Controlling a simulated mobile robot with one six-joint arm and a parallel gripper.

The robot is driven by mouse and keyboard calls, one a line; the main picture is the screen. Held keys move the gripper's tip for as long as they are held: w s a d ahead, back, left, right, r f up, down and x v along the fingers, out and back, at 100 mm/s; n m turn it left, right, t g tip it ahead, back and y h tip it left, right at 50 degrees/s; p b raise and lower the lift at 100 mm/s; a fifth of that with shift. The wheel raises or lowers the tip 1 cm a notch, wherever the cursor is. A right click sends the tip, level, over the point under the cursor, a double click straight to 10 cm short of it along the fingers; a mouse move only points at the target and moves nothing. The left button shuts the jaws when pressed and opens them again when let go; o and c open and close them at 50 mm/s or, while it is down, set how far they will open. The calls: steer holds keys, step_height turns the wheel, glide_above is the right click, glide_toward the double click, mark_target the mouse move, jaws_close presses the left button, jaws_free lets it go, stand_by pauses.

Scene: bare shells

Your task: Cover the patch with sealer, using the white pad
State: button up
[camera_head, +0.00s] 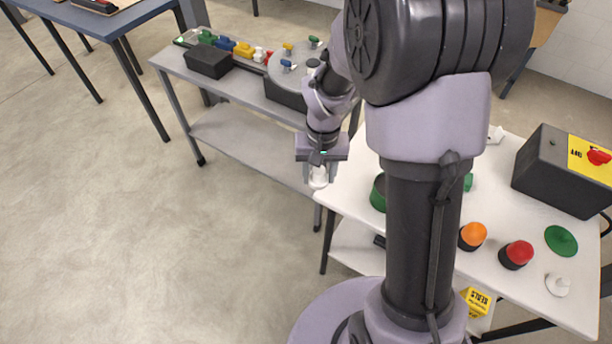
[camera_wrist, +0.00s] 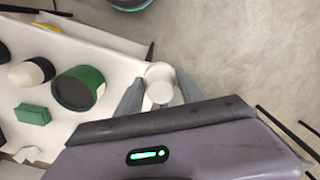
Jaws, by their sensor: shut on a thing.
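My gripper (camera_head: 318,172) is shut on a small white round pad (camera_head: 318,179). The pad also shows in the wrist view (camera_wrist: 159,83), between the two grey fingers. I hold it beside the white table's left corner, apart from the green pot. The green pot (camera_wrist: 92,78) stands on the table with a dark inside; in the head view my arm partly hides it (camera_head: 376,194). A flat green disc (camera_head: 561,240) lies at the table's right side. I cannot tell whether this disc is the patch.
The white table (camera_head: 540,292) also bears an orange-topped pot (camera_head: 473,235), a red-topped pot (camera_head: 517,254), a white knob-like piece (camera_head: 558,285), a green block (camera_wrist: 33,114) and a dark box (camera_head: 548,165). A grey cart (camera_head: 240,140) with small parts stands behind. Open floor lies left.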

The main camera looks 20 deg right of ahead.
steer(key=s+d+r+m+p, duration=0.1)
steer(key=s+d+m, duration=0.1)
steer(key=d+m, duration=0.75)
steer(key=s+d+m+p, duration=0.1)
steer(key=s+d+m, duration=0.1)
steer(key=d+m, duration=0.7)
steer(key=shift+n, duration=0.55)
steer(key=shift+s+d+f+b, duration=0.1)
steer(key=shift+d+f+b, duration=0.05)
steer(key=shift+f+b, duration=0.75)
steer(key=shift+s+d+f+b, duration=0.1)
steer(key=shift+d+f+b, duration=0.1)
steer(key=shift+f+b, duration=0.65)
steer(key=shift+d+f+b, duration=0.15)
steer(key=shift+f+b, duration=0.5)
steer(key=shift+f, duration=0.45)
steer(key=shift+f+b, duration=0.55)
steer(key=shift+f, duration=0.05)
steer(key=shift+r, duration=0.1)
step_height(320, 180, up, 7)
steer(key=p, duration=0.5)
steer(key=shift+a, duration=0.1)
